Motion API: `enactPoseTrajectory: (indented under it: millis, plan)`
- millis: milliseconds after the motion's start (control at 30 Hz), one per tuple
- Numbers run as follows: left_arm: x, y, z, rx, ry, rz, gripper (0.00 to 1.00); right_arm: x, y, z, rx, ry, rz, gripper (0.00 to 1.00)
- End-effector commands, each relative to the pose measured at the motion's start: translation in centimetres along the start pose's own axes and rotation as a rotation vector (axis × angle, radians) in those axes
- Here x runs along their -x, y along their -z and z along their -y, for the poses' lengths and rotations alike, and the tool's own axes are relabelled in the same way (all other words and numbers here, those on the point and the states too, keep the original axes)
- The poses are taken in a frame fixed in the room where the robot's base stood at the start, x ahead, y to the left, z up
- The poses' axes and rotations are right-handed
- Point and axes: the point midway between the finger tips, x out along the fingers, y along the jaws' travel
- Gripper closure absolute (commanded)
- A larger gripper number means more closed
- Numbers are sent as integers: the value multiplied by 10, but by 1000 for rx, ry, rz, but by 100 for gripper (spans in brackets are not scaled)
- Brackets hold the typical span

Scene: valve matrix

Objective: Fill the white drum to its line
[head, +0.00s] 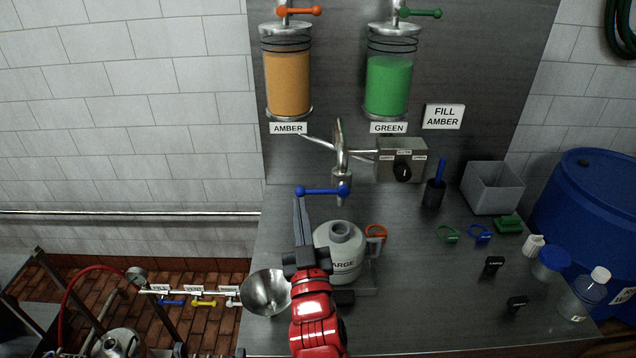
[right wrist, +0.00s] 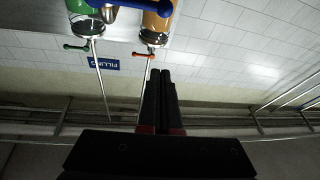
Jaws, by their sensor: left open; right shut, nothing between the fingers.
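The white drum (head: 338,268), a pale round container with a neck and a partly hidden label reading "ARGE", stands on the bench. Its fill line cannot be made out. Above it is the spout with a blue lever (head: 322,190). My right gripper (head: 299,202) is shut and empty, its tips close below the lever's left end; contact cannot be told. Its shut fingers show in the right wrist view (right wrist: 160,75). Amber (head: 287,85) and green (head: 388,88) cylinders hang above, with an orange lever (head: 300,11) and a green lever (head: 421,13). My left gripper is not in view.
A selector box (head: 385,158) with a black knob sits right of the spout. A sign (head: 443,116) reads "FILL AMBER". A metal bowl (head: 262,296) is left of my arm. A grey bin (head: 492,188), a blue barrel (head: 590,210) and small caps and bottles crowd the right side.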

Motion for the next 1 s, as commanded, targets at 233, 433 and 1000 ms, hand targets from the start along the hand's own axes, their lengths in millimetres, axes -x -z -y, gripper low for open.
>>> enactPoseTrajectory:
  millis: [233, 433, 1000]
  plan:
    - [-12, 2, 1, 0, 0, 0, 0, 1, 7, -22, -82, -109, 175, 100]
    - [-13, 2, 1, 0, 0, 0, 0, 4, 3, -28, -104, -134, 220, 100]
    - [22, -4, -1, 0, 0, 0, 0, -2, -6, -26, -112, -133, 209, 100]
